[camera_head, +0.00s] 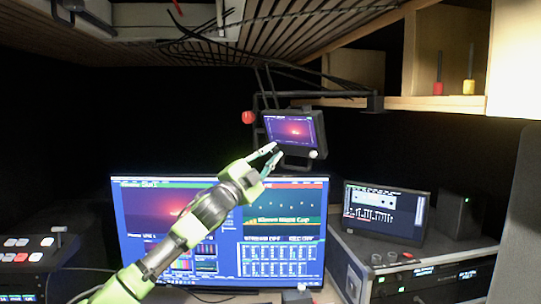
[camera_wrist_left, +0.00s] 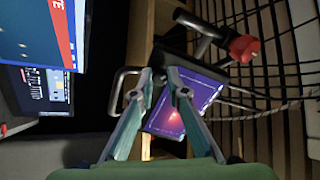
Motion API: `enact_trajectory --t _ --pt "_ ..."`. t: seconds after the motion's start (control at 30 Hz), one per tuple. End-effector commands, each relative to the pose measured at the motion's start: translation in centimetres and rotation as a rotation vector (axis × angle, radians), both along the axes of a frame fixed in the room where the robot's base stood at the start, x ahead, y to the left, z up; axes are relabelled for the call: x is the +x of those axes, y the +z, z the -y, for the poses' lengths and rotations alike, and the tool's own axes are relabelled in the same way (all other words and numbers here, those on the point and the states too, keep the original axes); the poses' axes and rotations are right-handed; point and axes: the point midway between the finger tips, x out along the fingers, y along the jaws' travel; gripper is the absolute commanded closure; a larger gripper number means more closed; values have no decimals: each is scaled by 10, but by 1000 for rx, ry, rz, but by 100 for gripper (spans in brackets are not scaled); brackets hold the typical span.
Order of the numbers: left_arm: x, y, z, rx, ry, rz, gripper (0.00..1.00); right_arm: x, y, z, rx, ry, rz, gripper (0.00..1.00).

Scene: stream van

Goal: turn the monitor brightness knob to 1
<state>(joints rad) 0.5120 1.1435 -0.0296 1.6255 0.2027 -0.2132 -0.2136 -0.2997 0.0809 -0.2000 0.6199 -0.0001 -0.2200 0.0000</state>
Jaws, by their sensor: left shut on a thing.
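The small monitor (camera_head: 293,128) hangs on a dark bracket above the big screen, with a purple and red picture. It also shows in the left wrist view (camera_wrist_left: 187,105). My left gripper (camera_head: 275,153) reaches up to its lower left corner, with the fingertips close together there. In the left wrist view the fingertips (camera_wrist_left: 162,74) close at the monitor's edge on something small, apparently the brightness knob, hidden between them. A pale round knob (camera_head: 313,154) sits free at the monitor's lower right corner. No scale marks are readable. My right gripper is not in view.
A big screen (camera_head: 290,243) stands below and behind my left arm. A smaller screen (camera_head: 384,212) rests on a case at the right. A red knob (camera_head: 248,117) is left of the small monitor, and cables hang above. A switch panel (camera_head: 22,252) is at lower left.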

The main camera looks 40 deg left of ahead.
Motion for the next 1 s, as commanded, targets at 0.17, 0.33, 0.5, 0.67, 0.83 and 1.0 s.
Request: enact_trajectory --t 0.17,0.33,0.5,0.67,0.83,1.0 --pt "0 1 0 -4 -3 3 100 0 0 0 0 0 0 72" --pt "0 2 0 -4 -4 4 100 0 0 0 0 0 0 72" --pt "0 1 0 -2 -2 3 68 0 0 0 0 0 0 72" --pt "0 1 0 -2 -2 2 68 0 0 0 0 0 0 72" --pt "-2 -1 1 -1 -2 0 68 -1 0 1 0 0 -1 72" --pt "-11 -7 2 -2 -2 -3 68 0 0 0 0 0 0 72"
